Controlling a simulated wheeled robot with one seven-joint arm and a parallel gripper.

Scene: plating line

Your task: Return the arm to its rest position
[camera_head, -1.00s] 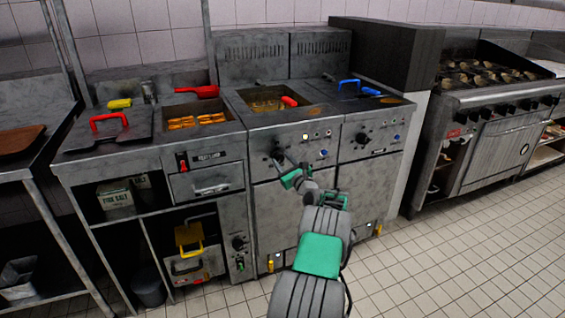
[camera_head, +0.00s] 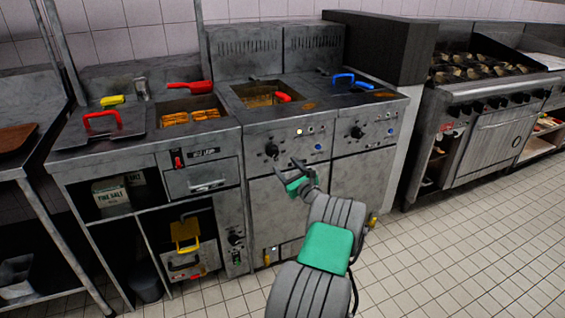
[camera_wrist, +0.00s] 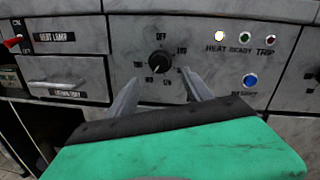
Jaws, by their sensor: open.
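My gripper (camera_head: 286,169) is open and empty in the head view. It is in front of the fryer's control panel, just below the round black dial (camera_head: 271,150). In the wrist view my gripper's two grey fingers (camera_wrist: 160,95) are spread apart below and either side of the dial (camera_wrist: 160,62), with nothing between them. I cannot tell the exact gap to the panel. My green and grey arm reaches up from the bottom of the head view.
The fryer (camera_head: 262,205) stands directly ahead, with a red-handled basket (camera_head: 283,97) and a blue handle (camera_head: 343,78) on top. A range (camera_head: 491,135) is at right. Tiled floor (camera_head: 450,240) is clear at lower right. A metal table (camera_head: 50,215) is at left.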

